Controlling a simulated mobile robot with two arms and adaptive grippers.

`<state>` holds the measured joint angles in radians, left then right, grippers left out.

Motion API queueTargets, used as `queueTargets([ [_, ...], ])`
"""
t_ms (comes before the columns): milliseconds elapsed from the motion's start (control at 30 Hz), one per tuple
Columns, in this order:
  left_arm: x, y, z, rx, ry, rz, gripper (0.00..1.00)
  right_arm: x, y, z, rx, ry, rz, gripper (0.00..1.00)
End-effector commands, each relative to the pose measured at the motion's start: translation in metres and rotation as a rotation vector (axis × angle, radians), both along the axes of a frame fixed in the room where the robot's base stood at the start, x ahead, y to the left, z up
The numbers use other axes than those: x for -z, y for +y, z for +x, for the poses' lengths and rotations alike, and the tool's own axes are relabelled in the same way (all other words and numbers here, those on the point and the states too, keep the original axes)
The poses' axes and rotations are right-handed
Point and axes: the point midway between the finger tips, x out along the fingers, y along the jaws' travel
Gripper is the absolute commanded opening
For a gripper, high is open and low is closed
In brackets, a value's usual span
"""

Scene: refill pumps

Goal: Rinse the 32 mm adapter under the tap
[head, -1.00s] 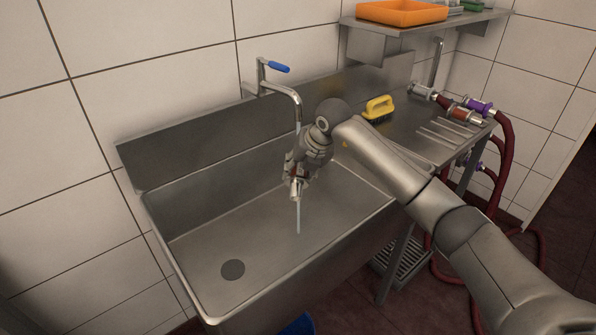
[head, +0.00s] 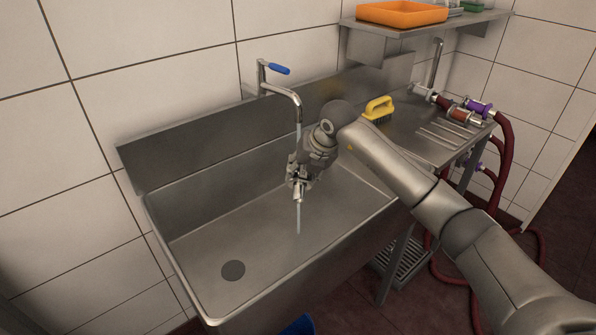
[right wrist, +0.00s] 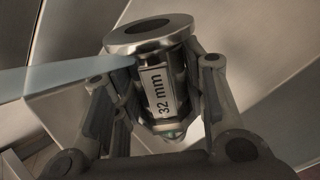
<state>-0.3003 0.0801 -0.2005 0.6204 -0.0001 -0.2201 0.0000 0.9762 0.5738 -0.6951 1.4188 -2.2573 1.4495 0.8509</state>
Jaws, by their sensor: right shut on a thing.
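The tap (head: 284,92), with a blue lever, is on the wall behind the sink (head: 210,245). Water runs from its spout down into the basin. My right gripper (head: 299,184) is over the basin below the spout, shut on the 32 mm adapter. In the right wrist view the adapter (right wrist: 160,90) is a shiny metal piece with a flanged ring end and a "32 mm" label, between both fingers. The water stream (right wrist: 50,82) crosses that view at the left and reaches the adapter beside its flange. The left gripper does not show.
Hoses with purple couplings (head: 478,107) lie at the far right. An orange tray (head: 402,12) is on the shelf above. The left basin floor with the drain (head: 233,270) is clear.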

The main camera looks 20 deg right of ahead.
Motion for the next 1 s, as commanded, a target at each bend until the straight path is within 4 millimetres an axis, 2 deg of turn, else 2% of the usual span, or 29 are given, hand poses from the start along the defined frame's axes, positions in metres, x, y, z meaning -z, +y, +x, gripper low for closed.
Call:
queueTargets([
  [500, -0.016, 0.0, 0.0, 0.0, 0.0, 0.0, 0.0, -0.018, -0.013, -0.037, -0.002, -0.002, 0.0, 0.06],
  [1000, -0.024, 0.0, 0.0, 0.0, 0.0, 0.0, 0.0, -0.032, -0.026, -0.072, -0.001, -0.001, 0.0, 0.06],
])
